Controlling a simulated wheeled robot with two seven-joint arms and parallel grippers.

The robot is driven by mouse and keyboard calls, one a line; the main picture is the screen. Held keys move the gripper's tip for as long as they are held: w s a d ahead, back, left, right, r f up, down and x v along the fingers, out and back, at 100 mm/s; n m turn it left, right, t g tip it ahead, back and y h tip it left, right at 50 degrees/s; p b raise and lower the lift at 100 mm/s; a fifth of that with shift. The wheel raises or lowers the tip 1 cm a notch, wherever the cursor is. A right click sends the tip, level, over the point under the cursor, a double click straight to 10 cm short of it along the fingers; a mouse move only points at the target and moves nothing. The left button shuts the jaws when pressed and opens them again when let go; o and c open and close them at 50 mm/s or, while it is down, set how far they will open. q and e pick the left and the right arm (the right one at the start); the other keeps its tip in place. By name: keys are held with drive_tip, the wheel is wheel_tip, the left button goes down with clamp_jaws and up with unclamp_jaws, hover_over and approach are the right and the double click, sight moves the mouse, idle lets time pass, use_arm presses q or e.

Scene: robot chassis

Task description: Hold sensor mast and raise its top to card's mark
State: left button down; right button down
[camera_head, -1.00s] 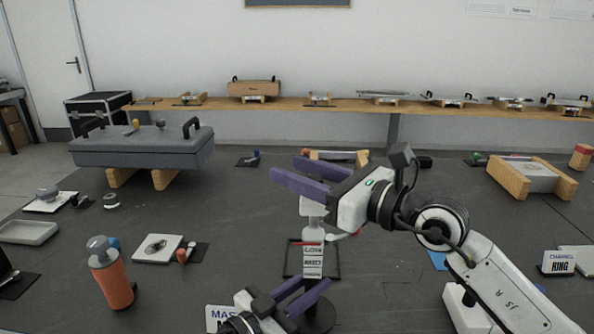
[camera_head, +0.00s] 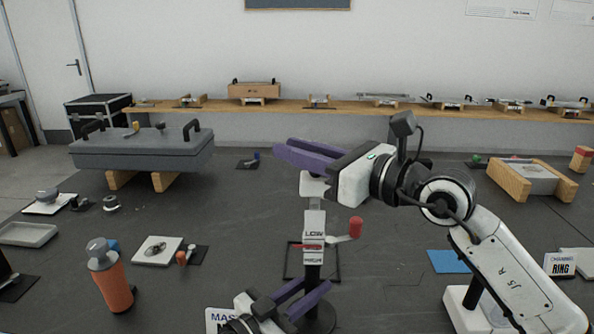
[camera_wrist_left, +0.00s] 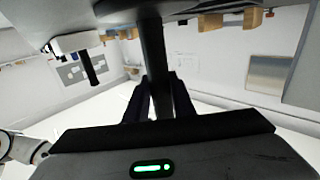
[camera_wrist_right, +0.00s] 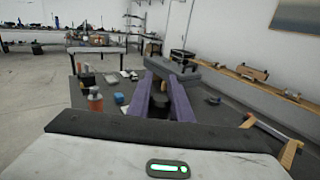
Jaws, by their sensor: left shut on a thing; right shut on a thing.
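No card's mark is clearly readable.
A white sign reading "MAS" (camera_head: 220,318) stands at the bottom, partly hidden by my left arm. An orange bottle (camera_head: 112,285) stands to the left. A grey case (camera_head: 145,148) rests on wooden blocks behind. A "RING" sign (camera_head: 560,265) stands at right.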

use_arm(q)
drive_tip(key=shift+f, duration=0.15)
use_arm(e)
drive_tip(key=shift+r, duration=1.15)
drive_tip(key=c, duration=1.6)
unclamp_jaws()
drive_tip(key=shift+f, duration=0.15)
drive_tip(key=v, duration=1.2)
drive_tip(key=shift+s, duration=0.1)
